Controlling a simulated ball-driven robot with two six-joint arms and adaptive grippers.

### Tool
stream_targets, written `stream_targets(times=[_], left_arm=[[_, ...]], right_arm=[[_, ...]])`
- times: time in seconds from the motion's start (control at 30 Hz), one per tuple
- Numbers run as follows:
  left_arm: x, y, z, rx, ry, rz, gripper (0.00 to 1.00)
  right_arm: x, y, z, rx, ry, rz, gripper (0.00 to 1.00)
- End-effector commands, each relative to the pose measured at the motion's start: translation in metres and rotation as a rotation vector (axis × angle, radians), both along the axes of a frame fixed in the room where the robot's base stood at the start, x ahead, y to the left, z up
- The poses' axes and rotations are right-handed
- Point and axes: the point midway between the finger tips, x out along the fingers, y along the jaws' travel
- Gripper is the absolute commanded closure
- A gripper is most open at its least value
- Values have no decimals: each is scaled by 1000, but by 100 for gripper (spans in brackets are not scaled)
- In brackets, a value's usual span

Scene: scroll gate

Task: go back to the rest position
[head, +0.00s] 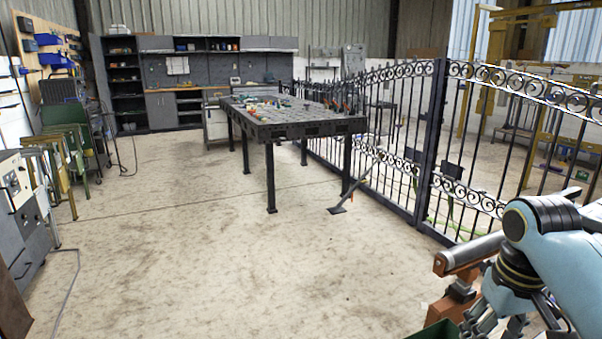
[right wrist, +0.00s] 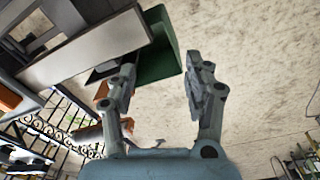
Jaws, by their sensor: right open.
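My right arm comes in at the lower right of the head view, and part of its gripper (head: 507,325) shows at the bottom edge. In the right wrist view my right gripper (right wrist: 160,82) is open, with nothing between its two fingers. Beyond the fingertips are a green box-like object (right wrist: 163,50) and the pale floor. My left gripper is not in view.
A dark metal scroll gate (head: 430,150) runs along the right side. A dark work table (head: 290,125) with small items stands at the middle back. A grey cylinder on an orange support (head: 470,250) is close to my right arm.

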Motion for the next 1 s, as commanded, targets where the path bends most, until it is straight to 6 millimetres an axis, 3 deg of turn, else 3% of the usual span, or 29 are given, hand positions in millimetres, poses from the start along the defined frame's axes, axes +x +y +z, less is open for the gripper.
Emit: stream_targets(times=[0.2, 0.43, 0.7, 1.0], left_arm=[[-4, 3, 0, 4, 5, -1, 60], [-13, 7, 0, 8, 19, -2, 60], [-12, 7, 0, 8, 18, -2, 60], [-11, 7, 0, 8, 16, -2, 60]], right_arm=[[-49, 7, -14, -20, -45, 16, 48], [-114, 15, -14, -41, -113, 34, 48], [-177, 23, 7, -54, -187, 48, 48], [-225, 29, 37, -60, -247, 56, 48]])
